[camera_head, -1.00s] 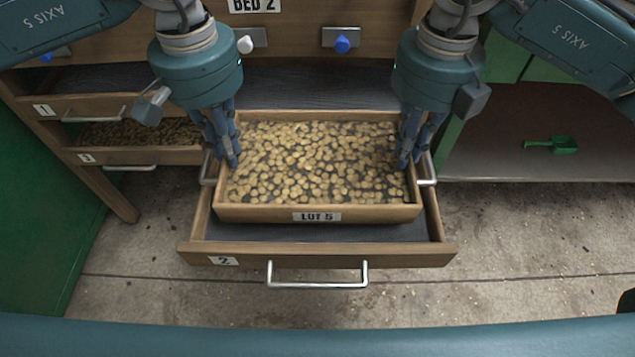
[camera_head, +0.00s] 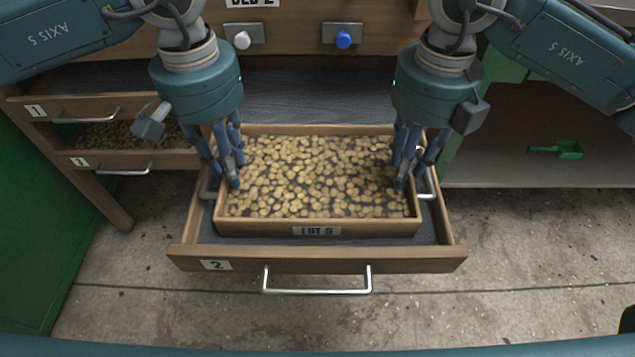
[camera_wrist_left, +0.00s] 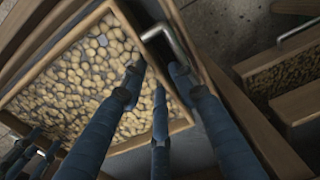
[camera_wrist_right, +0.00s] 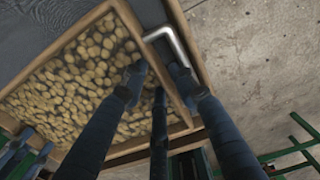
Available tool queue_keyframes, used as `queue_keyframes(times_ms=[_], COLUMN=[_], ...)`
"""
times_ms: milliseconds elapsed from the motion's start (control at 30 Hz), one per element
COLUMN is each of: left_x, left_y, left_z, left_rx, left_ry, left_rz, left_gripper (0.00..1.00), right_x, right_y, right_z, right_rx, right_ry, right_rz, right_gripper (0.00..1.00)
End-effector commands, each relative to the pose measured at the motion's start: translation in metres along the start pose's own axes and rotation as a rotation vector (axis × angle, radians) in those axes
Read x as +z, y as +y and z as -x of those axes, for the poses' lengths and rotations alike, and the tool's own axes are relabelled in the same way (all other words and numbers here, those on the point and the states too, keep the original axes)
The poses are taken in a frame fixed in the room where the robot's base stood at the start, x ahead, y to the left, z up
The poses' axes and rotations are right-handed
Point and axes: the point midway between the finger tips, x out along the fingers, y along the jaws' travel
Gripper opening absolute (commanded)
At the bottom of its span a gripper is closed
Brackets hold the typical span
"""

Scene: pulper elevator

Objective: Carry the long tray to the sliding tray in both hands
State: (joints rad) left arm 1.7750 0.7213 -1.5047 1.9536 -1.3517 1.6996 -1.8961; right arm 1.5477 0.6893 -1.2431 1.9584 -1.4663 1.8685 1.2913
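The long tray (camera_head: 318,229), a wooden box labelled LOT 5 and filled with small tan beans, sits level inside the pulled-out sliding tray (camera_head: 340,262) numbered 2. It has metal handles at its ends. My left gripper (camera_head: 224,176) is over the left end, fingers spread around the end wall and handle (camera_wrist_left: 165,40). My right gripper (camera_head: 411,176) is over the right end in the same way, with the handle (camera_wrist_right: 165,42) between its spread fingers. Both look open. Finger contact with the handles is hard to tell.
Drawers 1 (camera_head: 85,107) and 3 (camera_head: 130,160) stand partly out at the left, drawer 3 holding beans. A white knob (camera_head: 242,40) and a blue knob (camera_head: 343,40) are on the panel behind. A green scoop (camera_head: 558,149) lies on the right shelf. The floor in front is clear.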

Motion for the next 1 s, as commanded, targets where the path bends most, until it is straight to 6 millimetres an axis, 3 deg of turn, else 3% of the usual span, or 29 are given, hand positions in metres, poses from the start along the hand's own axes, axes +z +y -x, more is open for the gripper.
queue_keyframes(times_ms=[167,500,733,867,1000], left_x=[-0.001,-0.001,0.0,0.0,0.0], left_y=[0.001,0.0,0.0,0.0,0.0], left_z=[0.013,0.064,0.079,0.08,0.08], left_rx=[0.001,0.0,0.0,0.0,0.0], left_ry=[0.002,0.002,0.0,-0.001,-0.001], left_rz=[0.0,0.0,0.0,0.0,0.0], left_gripper=[0.3,0.3,0.3,0.3,0.3], right_x=[0.0,0.0,0.0,0.001,0.001], right_y=[0.0,0.0,0.001,0.001,0.001], right_z=[0.0,0.0,0.003,0.017,0.046], right_rx=[0.0,0.001,0.001,0.002,0.003], right_ry=[0.0,0.0,-0.001,-0.004,-0.005], right_rz=[0.001,0.001,0.001,0.001,0.001], right_gripper=[0.3,0.3,0.3,0.3,0.3])
